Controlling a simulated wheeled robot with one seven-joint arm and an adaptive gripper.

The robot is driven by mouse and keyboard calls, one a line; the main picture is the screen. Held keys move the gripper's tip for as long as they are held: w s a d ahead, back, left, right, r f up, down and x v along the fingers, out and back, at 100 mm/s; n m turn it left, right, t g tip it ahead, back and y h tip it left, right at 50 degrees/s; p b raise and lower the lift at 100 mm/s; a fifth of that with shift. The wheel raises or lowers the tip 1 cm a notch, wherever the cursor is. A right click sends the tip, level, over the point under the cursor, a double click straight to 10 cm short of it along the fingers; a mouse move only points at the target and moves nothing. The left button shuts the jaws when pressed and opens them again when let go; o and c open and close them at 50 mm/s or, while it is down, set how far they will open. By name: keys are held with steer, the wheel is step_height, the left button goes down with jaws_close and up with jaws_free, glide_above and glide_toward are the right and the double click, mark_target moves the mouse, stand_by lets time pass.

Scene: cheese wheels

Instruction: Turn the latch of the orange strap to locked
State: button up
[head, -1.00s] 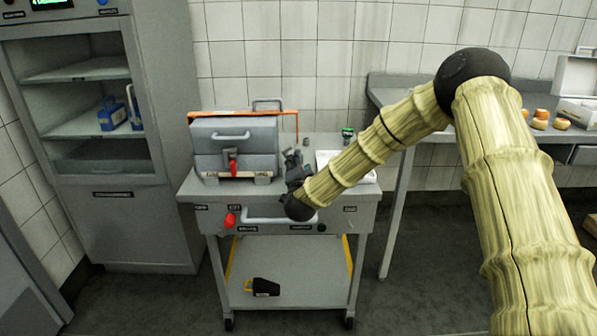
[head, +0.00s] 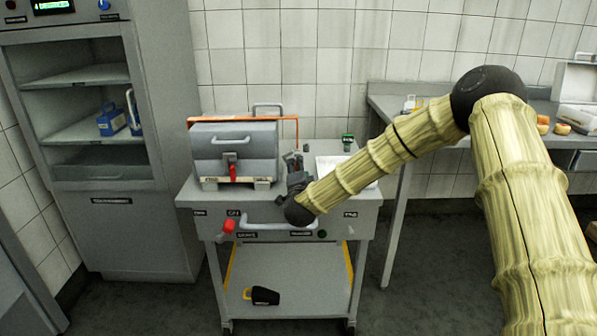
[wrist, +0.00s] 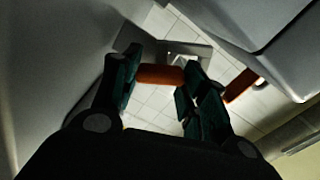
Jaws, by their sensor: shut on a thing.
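The orange strap (head: 245,118) runs along the top of a grey box (head: 236,142) on the cart and down past its right side. A red lever (head: 233,173) hangs straight down at the box's front; I cannot tell whether it belongs to the strap. My gripper (head: 294,168) is at the right side of the box, small and dark in the head view. In the wrist view, my gripper's fingers (wrist: 165,76) are closed on an orange piece (wrist: 158,74) that spans between them. Another orange length (wrist: 240,86) shows to the right. The latch's setting cannot be read.
The cart top (head: 270,208) carries a white tray (head: 345,168) and a small green-topped item (head: 347,141) right of my gripper. A red knob (head: 229,226) is on the cart's front. A dark object (head: 263,296) lies on the lower shelf. A side table (head: 385,98) stands right.

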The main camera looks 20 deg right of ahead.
steer(key=shift+d+f, duration=0.1)
steer(key=shift+f, duration=0.05)
stand_by(0.3)
steer(key=o, duration=1.1)
steer(key=shift+d, duration=0.15)
steer(key=shift+c, duration=0.2)
steer(key=shift+a, duration=0.25)
steer(key=shift+s, duration=0.1)
steer(key=v, duration=1.1)
steer(key=shift+s, duration=0.4)
steer(key=shift+a, duration=0.1)
